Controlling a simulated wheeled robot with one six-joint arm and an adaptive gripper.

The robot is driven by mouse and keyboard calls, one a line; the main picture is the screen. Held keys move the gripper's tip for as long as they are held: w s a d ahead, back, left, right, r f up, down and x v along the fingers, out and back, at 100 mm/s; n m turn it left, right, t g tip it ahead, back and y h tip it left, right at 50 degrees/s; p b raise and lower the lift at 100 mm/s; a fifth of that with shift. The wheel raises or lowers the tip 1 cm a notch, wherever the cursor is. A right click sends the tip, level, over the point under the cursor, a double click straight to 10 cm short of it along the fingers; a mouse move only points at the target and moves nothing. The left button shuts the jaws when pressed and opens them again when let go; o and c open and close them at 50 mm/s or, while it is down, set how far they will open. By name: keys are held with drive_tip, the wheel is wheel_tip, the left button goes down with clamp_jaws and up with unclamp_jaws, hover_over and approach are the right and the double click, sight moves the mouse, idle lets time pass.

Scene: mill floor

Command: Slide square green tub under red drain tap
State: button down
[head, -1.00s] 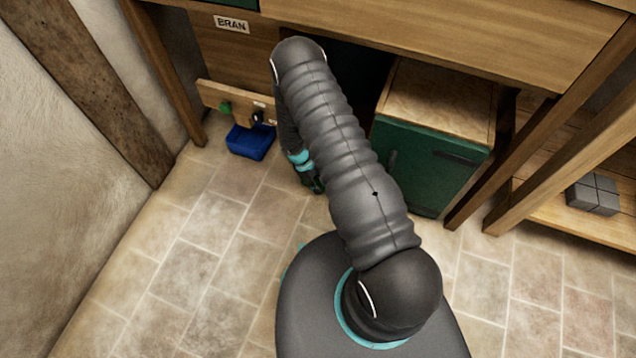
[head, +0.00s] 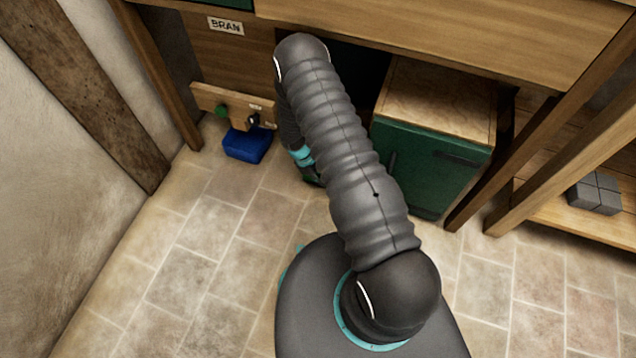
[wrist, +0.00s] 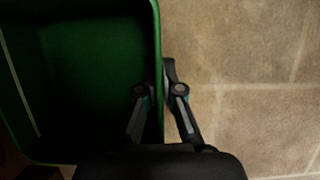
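The square green tub (wrist: 80,75) fills the left half of the wrist view, its inside dark and empty where I can see it. My gripper (wrist: 160,88) straddles the tub's right wall, one finger inside and one outside. Both fingertips lie close against the wall, so it looks shut on it. In the head view my arm hides the tub and most of my gripper. I see no red drain tap; a green tap (head: 221,111) and a dark tap (head: 252,120) show on a wooden board (head: 205,97) at the left.
A blue tub (head: 246,146) stands on the floor below that board. A green cabinet (head: 430,165) stands right of my arm under the wooden bench. A post and a wall close off the left. The tiled floor (head: 200,260) in front is clear; grey blocks (head: 595,193) sit on a shelf at right.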

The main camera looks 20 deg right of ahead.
drive_tip(key=shift+w, duration=0.1)
drive_tip(key=c, duration=1.2)
unclamp_jaws()
drive_tip(key=shift+c, duration=0.2)
drive_tip(key=shift+r, duration=0.1)
drive_tip(key=v, duration=0.7)
drive_tip(key=shift+r, duration=0.15)
